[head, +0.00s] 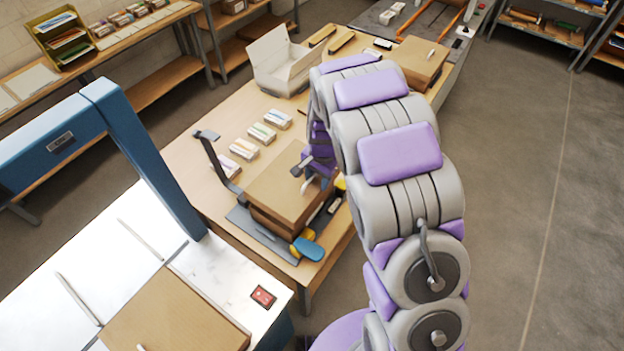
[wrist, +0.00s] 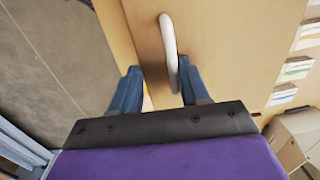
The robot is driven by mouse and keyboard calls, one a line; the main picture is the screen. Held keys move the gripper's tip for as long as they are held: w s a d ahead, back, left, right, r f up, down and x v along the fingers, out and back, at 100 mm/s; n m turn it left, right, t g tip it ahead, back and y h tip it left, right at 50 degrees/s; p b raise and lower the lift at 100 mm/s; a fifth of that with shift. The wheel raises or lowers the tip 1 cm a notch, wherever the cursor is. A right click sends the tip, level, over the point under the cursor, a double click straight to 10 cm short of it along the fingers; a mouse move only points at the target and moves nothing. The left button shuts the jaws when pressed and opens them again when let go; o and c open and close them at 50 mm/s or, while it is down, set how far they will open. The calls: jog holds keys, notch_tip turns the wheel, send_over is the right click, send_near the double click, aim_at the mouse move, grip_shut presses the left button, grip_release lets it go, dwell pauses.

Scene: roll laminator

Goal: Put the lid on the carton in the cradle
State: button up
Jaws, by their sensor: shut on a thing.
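The brown lid (head: 272,190) is over the carton (head: 275,222) in the grey cradle (head: 262,236) on the wooden table. The lid covers the carton's top; I cannot tell whether it rests fully down or sits slightly above. My gripper (head: 306,174) is at the right part of the lid, at its pale handle. In the wrist view, the two blue fingers of my gripper (wrist: 158,86) are on either side of the white handle (wrist: 169,45), which stands on the lid's brown surface (wrist: 225,35).
A black upright arm (head: 220,160) rises at the cradle's left, with a blue-and-yellow lever (head: 308,247) in front. Several small labelled packs (head: 262,133) lie behind. An open white box (head: 282,65) and another brown carton (head: 418,62) stand farther back. The floor at right is clear.

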aim_at(313, 184)
jog(key=shift+f, duration=0.75)
jog(key=a+f, duration=0.1)
jog(key=a+f+b, duration=0.1)
jog(key=f, duration=0.1)
jog(key=shift+a+f, duration=0.1)
jog(key=shift+f, duration=0.2)
jog(key=shift+d, duration=1)
jog(key=shift+a, duration=1.15)
jog(key=shift+d, duration=0.6)
